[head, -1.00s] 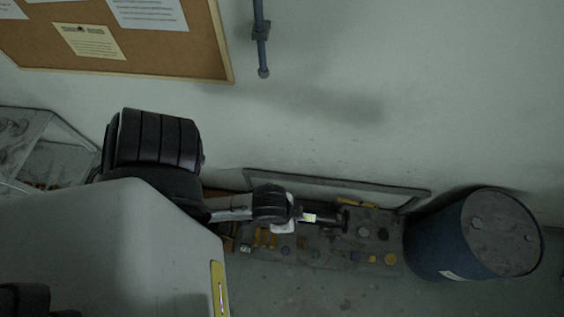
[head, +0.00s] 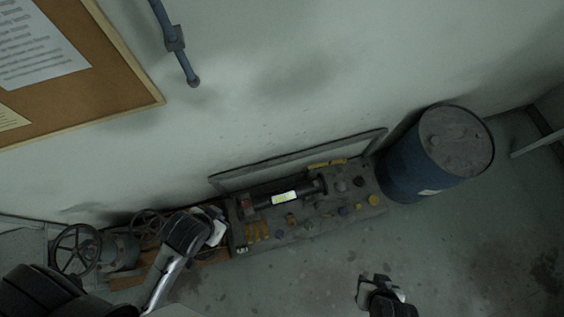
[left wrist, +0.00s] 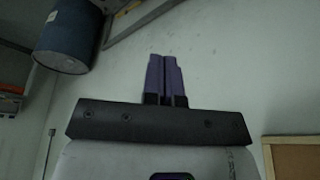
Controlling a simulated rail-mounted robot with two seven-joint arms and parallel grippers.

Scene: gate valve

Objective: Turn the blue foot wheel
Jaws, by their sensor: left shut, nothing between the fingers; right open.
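Two spoked handwheels show at lower left in the head view: a larger dark one (head: 75,250) and a smaller one (head: 147,228) behind it. They sit by a grey-green valve body (head: 122,252). Both look dark grey; I cannot make out a blue one in this dim light. My left arm passes just right of them and hides part of that area. My left gripper (left wrist: 165,75) shows in the left wrist view with its purple fingers together and nothing between them. My right gripper (head: 382,288) is open and empty over the floor, well right of the wheels.
A grey board or low table (head: 290,236) with several small parts and a dark cylinder (head: 284,197) lies by the wall. A blue barrel (head: 405,172) stands to its right. A cork board (head: 110,85) and a pipe (head: 178,45) are on the wall. Floor at lower right is clear.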

